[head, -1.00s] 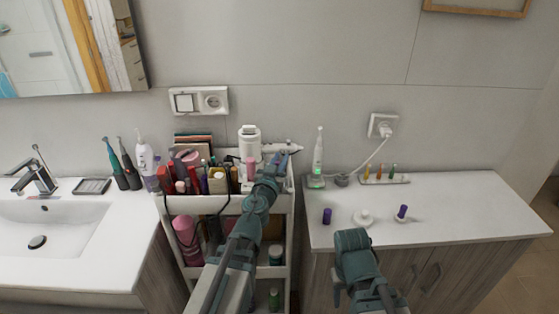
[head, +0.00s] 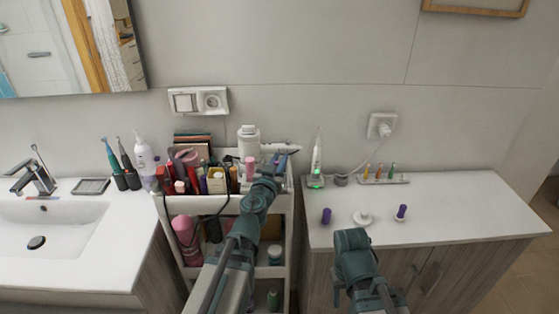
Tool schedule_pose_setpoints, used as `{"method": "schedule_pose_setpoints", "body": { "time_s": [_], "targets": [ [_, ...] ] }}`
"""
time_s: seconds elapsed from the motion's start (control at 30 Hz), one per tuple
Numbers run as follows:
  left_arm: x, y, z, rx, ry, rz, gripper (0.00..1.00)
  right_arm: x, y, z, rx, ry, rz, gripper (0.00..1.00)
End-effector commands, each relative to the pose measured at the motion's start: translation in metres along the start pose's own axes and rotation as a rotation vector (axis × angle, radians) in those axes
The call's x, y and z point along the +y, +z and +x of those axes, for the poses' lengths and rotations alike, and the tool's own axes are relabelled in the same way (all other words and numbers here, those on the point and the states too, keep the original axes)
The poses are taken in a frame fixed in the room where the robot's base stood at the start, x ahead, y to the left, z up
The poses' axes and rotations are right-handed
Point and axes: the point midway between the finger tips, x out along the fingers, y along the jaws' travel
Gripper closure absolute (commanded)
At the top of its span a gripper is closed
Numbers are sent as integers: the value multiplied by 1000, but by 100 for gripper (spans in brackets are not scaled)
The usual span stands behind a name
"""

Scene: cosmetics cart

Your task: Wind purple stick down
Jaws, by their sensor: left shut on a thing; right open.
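My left gripper (head: 277,162) reaches over the right side of the cart's top tray, its fingers pointing to the back. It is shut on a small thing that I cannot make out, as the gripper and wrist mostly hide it. One small purple piece (head: 326,216) stands on the white counter (head: 450,213) at the right. Another purple piece (head: 402,211) stands further right, with a pale lower part. I cannot tell which is the stick. My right gripper is low in front of the counter, its fingers hidden behind my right wrist.
The cart (head: 288,215) is crowded with cosmetics; a pink item (head: 250,169) stands close left of my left gripper. A white round item (head: 363,218) lies between the purple pieces. A toothbrush on its charger (head: 317,168) stands behind. The counter's right part is clear.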

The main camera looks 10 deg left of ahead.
Motion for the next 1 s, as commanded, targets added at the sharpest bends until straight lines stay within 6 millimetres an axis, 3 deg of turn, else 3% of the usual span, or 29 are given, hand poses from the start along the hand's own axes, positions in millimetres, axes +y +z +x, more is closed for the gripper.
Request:
{"method": "schedule_pose_setpoints", "body": {
  "time_s": [0.43, 0.47, 0.6, 1.0],
  "targets": [
    [0, 0, 0, 0, 0, 0, 100, 0, 0, 0, 0, 0, 0, 50],
    [0, 0, 0, 0, 0, 0, 74, 0, 0, 0, 0, 0, 0, 50],
    [0, 0, 0, 0, 0, 0, 49, 0, 0, 0, 0, 0, 0, 50],
    [1, 0, -1, 0, 0, 0, 48, 0, 0, 0, 0, 0, 0, 50]
  ]
}}
